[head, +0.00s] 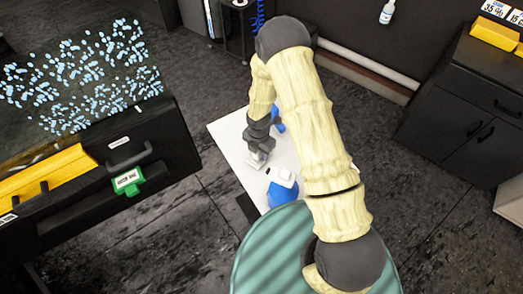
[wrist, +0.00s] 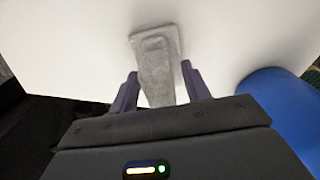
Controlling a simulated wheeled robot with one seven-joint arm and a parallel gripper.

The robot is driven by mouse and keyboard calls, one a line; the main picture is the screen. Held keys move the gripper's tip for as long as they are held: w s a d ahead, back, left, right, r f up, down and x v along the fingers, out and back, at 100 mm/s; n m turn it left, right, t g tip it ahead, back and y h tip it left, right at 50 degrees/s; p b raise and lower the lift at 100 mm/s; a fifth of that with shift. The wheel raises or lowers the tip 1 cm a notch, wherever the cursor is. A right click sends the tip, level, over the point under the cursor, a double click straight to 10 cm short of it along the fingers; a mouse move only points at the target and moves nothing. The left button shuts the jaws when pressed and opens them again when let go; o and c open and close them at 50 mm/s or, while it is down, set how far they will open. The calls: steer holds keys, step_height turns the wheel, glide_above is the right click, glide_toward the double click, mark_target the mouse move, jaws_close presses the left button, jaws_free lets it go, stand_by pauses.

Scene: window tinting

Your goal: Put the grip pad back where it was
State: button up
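A grey pad with a grey handle, which I take to be the grip pad (wrist: 155,65), lies on or just over the white tabletop (wrist: 80,50) in the wrist view. My gripper (wrist: 160,84) has one finger on each side of the handle. A gap shows on the right side, so the fingers look open around it rather than closed on it. In the head view my gripper (head: 257,158) is low over the left part of the white table (head: 226,132), and the pad is small and partly hidden there.
A blue bottle with a white top (head: 283,187) stands close to the right of my gripper. Another blue item (head: 278,122) is partly hidden behind my arm. A dark cart (head: 110,160) with a green tag (head: 128,181) stands left. Dark cabinets (head: 470,120) stand right.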

steer(key=shift+r, duration=0.2)
step_height(320, 180, up, 12)
steer(key=shift+f+b, duration=0.1)
steer(key=shift+b, duration=1)
steer(key=s+d+r+m+t, duration=0.1)
steer(key=s+d+r+m, duration=0.5)
steer(key=m, duration=0.8)
steer(key=s+d+r+m+t, duration=0.1)
steer(key=s+d+r+m, duration=0.5)
steer(key=m, duration=0.8)
step_height(320, 180, up, 4)
steer(key=shift+s+d+r+t, duration=0.2)
steer(key=shift+d+r+t, duration=0.1)
steer(key=shift+d, duration=0.9)
